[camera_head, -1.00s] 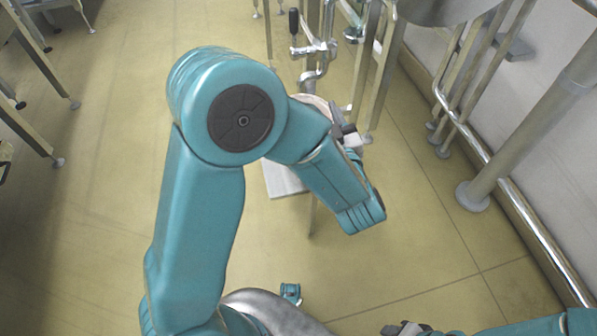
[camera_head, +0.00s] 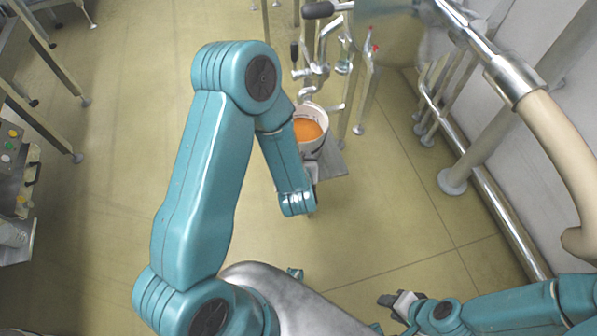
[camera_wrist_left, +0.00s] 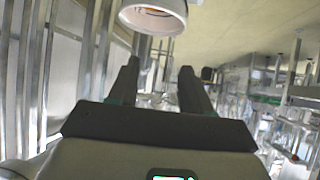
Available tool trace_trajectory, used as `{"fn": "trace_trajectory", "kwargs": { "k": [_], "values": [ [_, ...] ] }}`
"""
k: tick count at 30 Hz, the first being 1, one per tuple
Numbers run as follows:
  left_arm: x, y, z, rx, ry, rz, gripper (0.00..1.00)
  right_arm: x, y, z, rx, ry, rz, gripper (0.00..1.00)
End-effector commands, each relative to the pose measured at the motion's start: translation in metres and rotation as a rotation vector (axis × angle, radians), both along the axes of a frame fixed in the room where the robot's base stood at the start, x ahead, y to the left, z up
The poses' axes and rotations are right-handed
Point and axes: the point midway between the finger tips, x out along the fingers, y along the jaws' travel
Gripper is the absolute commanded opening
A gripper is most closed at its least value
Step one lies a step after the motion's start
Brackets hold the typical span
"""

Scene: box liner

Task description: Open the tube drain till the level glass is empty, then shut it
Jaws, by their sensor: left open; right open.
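In the head view, metal drain pipework (camera_head: 312,70) with a black-handled lever (camera_head: 295,53) stands behind my left arm. A white bucket (camera_head: 324,145) holding orange liquid sits below it on a small grey stand. I cannot make out the level glass or its level. My left gripper is mostly hidden behind its own arm in the head view. In the left wrist view my left gripper (camera_wrist_left: 158,82) is open and empty, with a white round vessel (camera_wrist_left: 153,20) just beyond its fingertips. My right gripper (camera_head: 390,300) is open and empty, low at the right, away from the pipework.
A large beige and steel pipe (camera_head: 550,130) crosses the right near the camera. A control panel with coloured buttons (camera_head: 15,155) is at the left edge. The yellow floor (camera_head: 110,220) is clear at left and centre.

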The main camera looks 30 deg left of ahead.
Motion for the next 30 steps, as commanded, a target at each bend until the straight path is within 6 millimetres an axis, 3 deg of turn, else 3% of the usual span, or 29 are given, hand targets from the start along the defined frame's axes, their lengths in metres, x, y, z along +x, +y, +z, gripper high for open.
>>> {"fn": "trace_trajectory", "kwargs": {
  "k": [3, 12, 30],
  "values": [
    [-0.008, -0.013, -0.009, -0.071, 0.064, -0.055, 0.48, 0.0, 0.0, 0.012, 0.0, 0.001, 0.0, 0.43],
    [-0.022, -0.032, -0.027, -0.171, 0.157, -0.132, 0.48, 0.0, 0.0, 0.022, 0.0, 0.001, 0.0, 0.43],
    [-0.023, -0.032, -0.027, -0.178, 0.164, -0.135, 0.48, 0.0, 0.0, 0.024, 0.0, 0.001, 0.0, 0.43]
  ]
}}
